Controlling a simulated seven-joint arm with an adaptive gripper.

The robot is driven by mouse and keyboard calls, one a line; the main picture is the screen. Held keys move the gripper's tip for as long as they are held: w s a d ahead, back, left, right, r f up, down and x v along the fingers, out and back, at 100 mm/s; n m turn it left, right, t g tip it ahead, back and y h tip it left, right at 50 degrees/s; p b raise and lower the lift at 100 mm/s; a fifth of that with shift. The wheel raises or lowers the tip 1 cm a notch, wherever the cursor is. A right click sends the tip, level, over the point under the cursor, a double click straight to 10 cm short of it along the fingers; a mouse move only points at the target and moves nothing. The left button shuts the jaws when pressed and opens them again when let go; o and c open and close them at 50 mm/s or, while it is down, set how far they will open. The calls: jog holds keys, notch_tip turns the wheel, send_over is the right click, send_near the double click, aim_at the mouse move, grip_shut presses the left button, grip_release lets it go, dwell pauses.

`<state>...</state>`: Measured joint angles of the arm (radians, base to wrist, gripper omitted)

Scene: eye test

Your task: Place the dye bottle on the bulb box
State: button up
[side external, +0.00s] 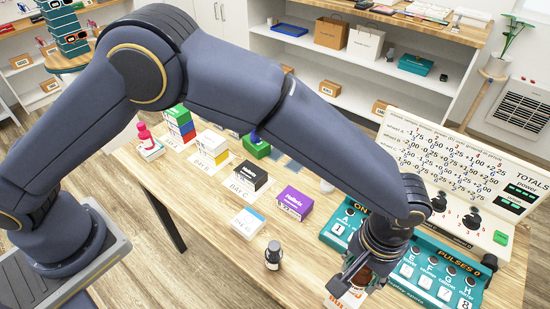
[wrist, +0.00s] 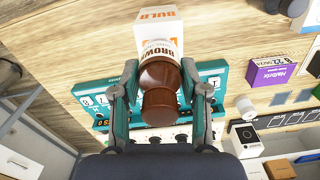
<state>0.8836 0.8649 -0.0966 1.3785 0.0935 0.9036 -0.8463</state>
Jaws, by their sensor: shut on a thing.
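The dye bottle (wrist: 160,74) is brown, with a rounded cap and a white label reading BROWN. My gripper (wrist: 160,95) is shut on it, one finger on each side. The bottle also shows as a small brown patch in the side view (side external: 363,277), mostly hidden by my gripper (side external: 361,280). The bulb box (wrist: 158,24), white with orange lettering, lies just beyond the bottle in the wrist view. In the side view the bulb box (side external: 349,299) is low, below my gripper and partly hidden. I cannot tell whether bottle and box touch.
A teal control panel (side external: 335,230) with knobs stands close to my gripper. A dark bottle (side external: 273,257), a blue-and-white box (side external: 247,221) and a purple box (side external: 294,204) stand to the left. The table (side external: 215,250) is bare around the dark bottle.

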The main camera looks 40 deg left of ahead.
jog(key=shift+f, duration=0.65)
jog(key=shift+f, duration=0.1)
jog(key=o, duration=1.2)
